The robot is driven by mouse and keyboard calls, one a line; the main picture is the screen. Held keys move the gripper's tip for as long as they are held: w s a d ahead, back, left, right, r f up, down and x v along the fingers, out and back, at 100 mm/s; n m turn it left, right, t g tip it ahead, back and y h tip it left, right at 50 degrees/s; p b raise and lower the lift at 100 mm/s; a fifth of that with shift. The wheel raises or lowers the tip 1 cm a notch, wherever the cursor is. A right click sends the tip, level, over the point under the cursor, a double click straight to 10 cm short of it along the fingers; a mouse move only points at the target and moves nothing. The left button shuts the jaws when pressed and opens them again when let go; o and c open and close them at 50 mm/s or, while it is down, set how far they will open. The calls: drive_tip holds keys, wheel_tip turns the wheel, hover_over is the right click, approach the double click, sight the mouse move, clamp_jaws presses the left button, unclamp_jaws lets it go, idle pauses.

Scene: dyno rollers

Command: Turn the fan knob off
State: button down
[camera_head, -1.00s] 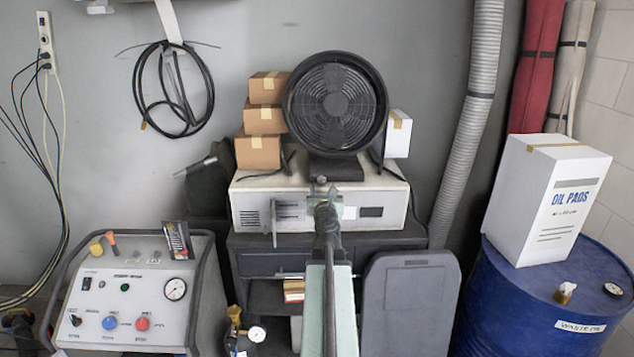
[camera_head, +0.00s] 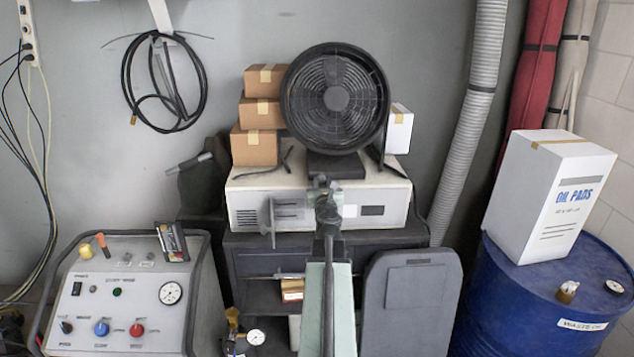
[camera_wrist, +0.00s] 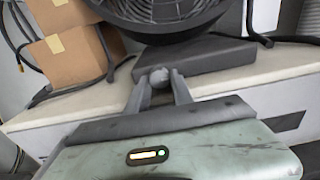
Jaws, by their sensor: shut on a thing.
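The black round fan (camera_head: 336,98) stands upright on its dark base on a white cabinet top. Its knob (camera_wrist: 160,75) is a small grey rounded piece at the front of the fan's base (camera_wrist: 195,60) in the wrist view. My gripper (camera_wrist: 159,82) has its two grey fingers closed in on the knob, one on each side. In the head view my gripper (camera_head: 322,184) is in front of the fan's base, and my own arm hides the knob there.
Stacked cardboard boxes (camera_head: 256,146) stand close left of the fan, and a small white box (camera_head: 399,130) stands to its right. A control panel (camera_head: 120,300) is at lower left. A blue drum (camera_head: 500,310) bearing an oil pads box (camera_head: 545,195) is at right.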

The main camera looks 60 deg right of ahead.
drive_tip(key=shift+w+a+n, duration=0.15)
drive_tip(key=shift+a+n, duration=0.1)
drive_tip(key=shift+n, duration=0.65)
drive_tip(key=c, duration=1.5)
unclamp_jaws()
drive_tip(key=shift+c, duration=0.2)
drive_tip(key=o, duration=0.4)
drive_tip(key=shift+a+r, duration=0.1)
drive_tip(key=shift+a, duration=0.1)
drive_tip(key=shift+d, duration=0.1)
